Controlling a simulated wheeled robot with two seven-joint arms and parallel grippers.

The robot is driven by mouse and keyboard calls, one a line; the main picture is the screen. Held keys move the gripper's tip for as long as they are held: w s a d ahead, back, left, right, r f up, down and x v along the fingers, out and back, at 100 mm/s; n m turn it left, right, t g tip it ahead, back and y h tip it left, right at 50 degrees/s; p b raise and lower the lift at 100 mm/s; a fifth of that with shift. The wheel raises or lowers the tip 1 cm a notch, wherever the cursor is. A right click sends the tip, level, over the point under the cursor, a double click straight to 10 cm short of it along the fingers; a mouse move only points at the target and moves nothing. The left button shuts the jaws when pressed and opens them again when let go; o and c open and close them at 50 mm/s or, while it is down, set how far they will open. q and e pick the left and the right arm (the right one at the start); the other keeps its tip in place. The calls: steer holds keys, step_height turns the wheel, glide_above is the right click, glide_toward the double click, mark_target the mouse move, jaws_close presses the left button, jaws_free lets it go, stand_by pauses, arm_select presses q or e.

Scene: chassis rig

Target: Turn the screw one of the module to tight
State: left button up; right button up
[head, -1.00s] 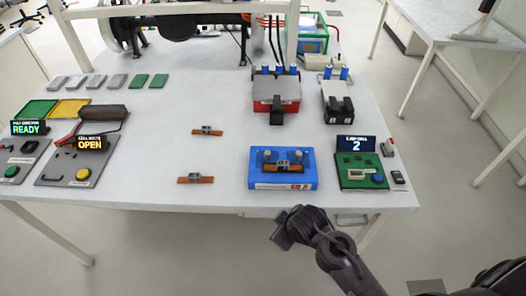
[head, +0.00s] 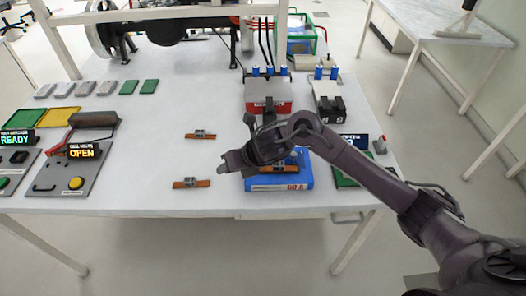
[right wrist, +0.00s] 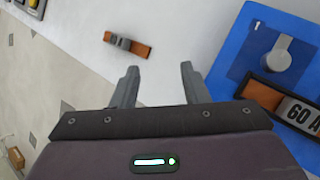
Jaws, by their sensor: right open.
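The module is a blue block (head: 280,184) on the table, partly covered by my right arm in the head view. In the right wrist view the blue module (right wrist: 228,62) is at the upper right. Its grey round screw (right wrist: 278,56) stands beside a printed "1". A fuse marked 60 A (right wrist: 290,108) lies next to that screw. My right gripper (head: 232,162) is above the module's left side. In the right wrist view its two fingers (right wrist: 159,78) are apart and empty, to the left of the screw. My left gripper is not in view.
Two loose orange-brown fuses (head: 191,183) (head: 200,134) lie left of the module. Behind it stand a red-based unit (head: 268,96) and a black-and-white unit (head: 328,96). A green board (head: 344,181) is partly hidden at right. A panel reading OPEN (head: 82,152) stands at left.

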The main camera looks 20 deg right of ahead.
steer(key=d+r+n, duration=0.1)
steer(key=d, duration=0.1)
steer(key=w+d+r+n+g, duration=0.1)
steer(key=d+n, duration=0.1)
steer(key=w+d+n+h, duration=0.1)
steer(key=d+n, duration=0.1)
steer(key=d, duration=0.1)
steer(key=shift+w+r+g, duration=0.1)
steer(key=shift+r+g, duration=0.2)
steer(key=shift+r, duration=0.1)
steer(key=d+r+n+g, duration=0.1)
steer(key=d+r+n, duration=0.2)
steer(key=d, duration=0.2)
steer(key=shift+n+h, duration=0.3)
steer(key=shift+h, duration=0.2)
steer(key=x, duration=0.7)
steer(key=shift+d+f+p, duration=0.15)
steer(key=shift+f+p, duration=0.15)
steer(key=shift+f, duration=0.05)
jaws_close()
